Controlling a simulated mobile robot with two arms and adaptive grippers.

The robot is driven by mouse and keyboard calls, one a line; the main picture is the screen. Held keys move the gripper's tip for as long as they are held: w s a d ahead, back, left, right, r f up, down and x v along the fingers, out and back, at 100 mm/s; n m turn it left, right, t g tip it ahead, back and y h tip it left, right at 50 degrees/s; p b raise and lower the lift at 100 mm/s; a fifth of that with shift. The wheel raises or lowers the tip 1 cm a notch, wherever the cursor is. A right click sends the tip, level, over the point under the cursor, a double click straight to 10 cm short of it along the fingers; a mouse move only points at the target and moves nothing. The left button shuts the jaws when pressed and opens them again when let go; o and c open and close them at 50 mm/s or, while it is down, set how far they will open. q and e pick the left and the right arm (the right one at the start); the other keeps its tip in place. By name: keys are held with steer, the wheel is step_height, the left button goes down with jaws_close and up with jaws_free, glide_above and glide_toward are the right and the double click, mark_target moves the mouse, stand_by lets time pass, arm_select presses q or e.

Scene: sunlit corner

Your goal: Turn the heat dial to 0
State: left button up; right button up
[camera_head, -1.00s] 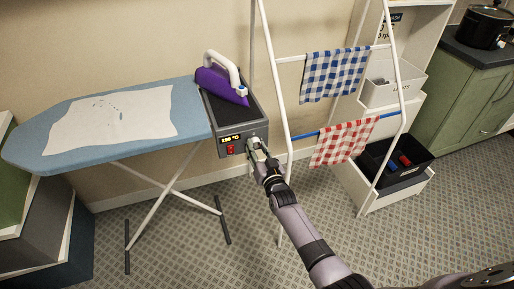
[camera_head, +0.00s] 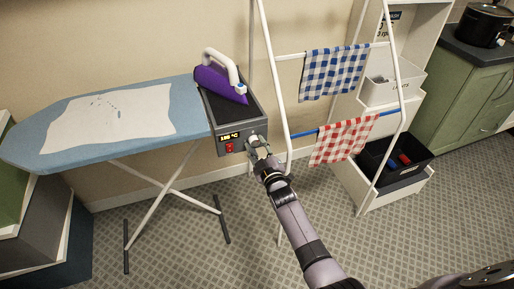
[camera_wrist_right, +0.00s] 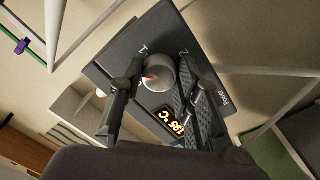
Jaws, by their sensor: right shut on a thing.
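The heat dial (camera_wrist_right: 160,73) is a round grey knob with a red mark, on the front of the dark iron station (camera_head: 243,118). My right gripper (camera_head: 258,146) is at the station's front right and is shut on the dial. The right wrist view shows its dark fingers (camera_wrist_right: 155,82) on either side of the knob. The printed marks 1 and 2 show on the panel around it. A lit temperature display (camera_head: 230,137) is left of the gripper; the wrist view shows it tilted, seemingly reading 195 °C. My left gripper is not in view.
A red switch (camera_head: 229,148) sits below the display. A purple iron (camera_head: 221,84) rests on the station, beside the blue ironing board (camera_head: 191,100). A white drying rack (camera_head: 280,100) with checked cloths stands close right of my gripper. Shelves with boxes are farther right.

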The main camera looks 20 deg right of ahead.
steer(key=n+b, duration=0.2)
steer(key=n, duration=0.3)
steer(key=shift+f+n, duration=0.15)
steer(key=shift+n, duration=0.15)
steer(key=shift+d+n+b, duration=0.1)
steer(key=shift+n+b, duration=0.7)
steer(key=shift+n, duration=1.4)
steer(key=shift+r, duration=0.2)
steer(key=o, duration=1.2)
steer(key=shift+c, duration=0.2)
steer(key=shift+r, duration=0.1)
steer(key=s, duration=1.2)
steer(key=shift+d, duration=0.2)
